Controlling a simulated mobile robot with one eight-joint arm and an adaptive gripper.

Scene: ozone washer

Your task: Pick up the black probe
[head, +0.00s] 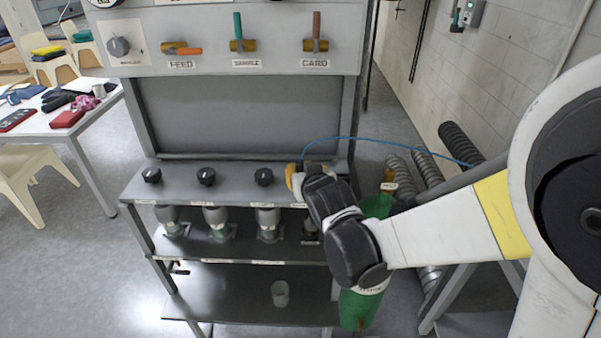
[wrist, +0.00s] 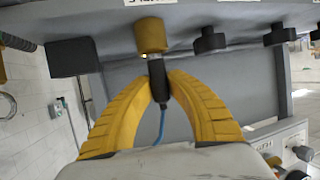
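The black probe (wrist: 157,82) is a short dark cylinder in the wrist view. One end is at a brass-coloured cylindrical piece (wrist: 150,36), and a blue cable (wrist: 161,124) leads from the other end. My gripper (wrist: 161,76) has its two yellow fingers on either side of the probe. The fingertips come together to about its width and appear to press on it. In the head view my gripper (head: 297,180) is at the right end of the bench shelf. My wrist mostly hides the probe there, while the blue cable (head: 372,139) arches away to the right.
Several black knobs (head: 206,176) line the shelf (head: 230,188) left of my gripper. Clear containers (head: 216,222) stand below. A green cylinder (head: 352,310) stands close behind my wrist. The bench's back panel (head: 245,110) rises behind. A white table (head: 90,108) stands at far left.

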